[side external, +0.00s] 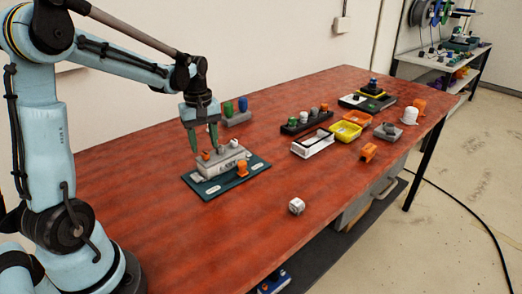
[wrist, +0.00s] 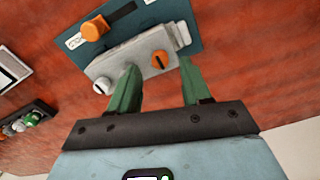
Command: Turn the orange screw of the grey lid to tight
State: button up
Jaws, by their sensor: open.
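The grey lid (side external: 222,165) sits on a dark teal board (side external: 203,190) on the table. It also shows in the wrist view (wrist: 130,62). The orange screw (wrist: 159,60) is on the lid and has a dark slot mark on top. In the side view the orange screw (side external: 206,155) is small, close below my gripper (side external: 205,149). A white screw (wrist: 101,85) is at another end of the lid. My gripper's green fingers are apart and empty. In the wrist view the orange screw appears between the fingertips; the height gap is unclear.
An orange knob (wrist: 95,28) stands on the board beside the lid. A block with green and blue pegs (side external: 236,115) is behind. A white tray (side external: 312,143), yellow bin (side external: 345,131) and dark rack (side external: 306,122) stand right. A white cube (side external: 296,206) lies in front.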

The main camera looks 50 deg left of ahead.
aim_at(207, 161)
jog(key=shift+f, duration=1.5)
grip_shut()
